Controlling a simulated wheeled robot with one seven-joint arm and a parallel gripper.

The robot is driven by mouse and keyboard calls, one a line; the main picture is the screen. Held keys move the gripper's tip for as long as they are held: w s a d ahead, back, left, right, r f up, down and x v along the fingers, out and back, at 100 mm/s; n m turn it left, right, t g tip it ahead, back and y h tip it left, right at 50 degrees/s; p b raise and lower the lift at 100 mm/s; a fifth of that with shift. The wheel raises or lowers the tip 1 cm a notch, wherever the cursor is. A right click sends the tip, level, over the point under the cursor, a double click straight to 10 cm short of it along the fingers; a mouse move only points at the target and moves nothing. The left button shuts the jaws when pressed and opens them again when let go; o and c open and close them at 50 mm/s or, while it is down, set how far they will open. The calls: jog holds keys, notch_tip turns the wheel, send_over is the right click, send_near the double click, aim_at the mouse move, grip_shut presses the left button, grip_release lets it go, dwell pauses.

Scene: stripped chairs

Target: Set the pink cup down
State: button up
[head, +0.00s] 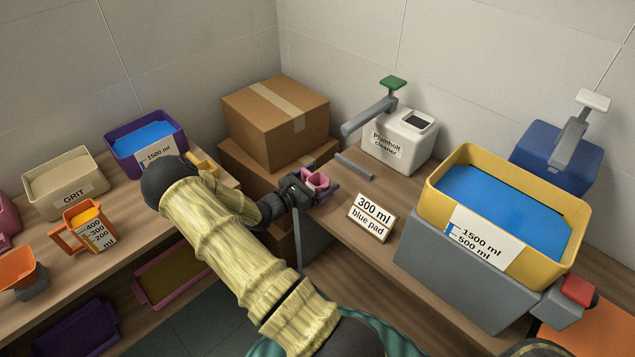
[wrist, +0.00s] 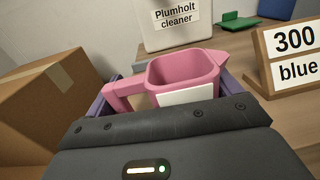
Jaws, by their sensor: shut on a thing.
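The pink cup (head: 317,182) is in my gripper (head: 314,190), near the left edge of the right-hand counter. In the wrist view the cup (wrist: 186,72) looks upright, with a white label on its near side and a handle at the left. The inside that shows is plain pink. The purple fingers of my gripper (wrist: 168,98) are shut on it from both sides. The cup's base is hidden, and I cannot tell its height above the counter. A sign (head: 371,217) reading "300 ml blue pad" stands to its right on the counter (head: 345,245).
A white Plumholt cleaner dispenser (head: 400,142) stands behind, with a grey bar (head: 355,166) before it. Cardboard boxes (head: 275,120) are at the back left. A yellow tub (head: 570,262) of blue liquid sits on a grey block at right. Some counter around the sign is bare.

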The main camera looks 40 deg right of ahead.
aim_at(317, 178)
notch_tip(317, 178, up, 10)
dwell(0.4)
jog(key=shift+w+f, duration=0.1)
jog(key=shift+f, duration=0.05)
jog(key=w+a+f+n+t+y, duration=0.2)
jog(key=a+n+t+y, duration=0.2)
jog(key=a, duration=0.6)
jog(key=w+a+f+n+t+y, duration=0.3)
jog(key=a+t, duration=0.4)
jog(key=a, duration=0.4)
jog(key=w+a+f+n+t+y, duration=0.3)
jog(key=a+n+t+y, duration=0.2)
jog(key=a, duration=0.5)
jog(key=n+t, duration=0.1)
jog(key=n, duration=0.1)
jog(key=shift+a+f+n+y, duration=0.15)
jog(key=shift+f+n+y, duration=0.15)
jog(key=shift+y, duration=0.1)
jog(key=shift+w, duration=0.15)
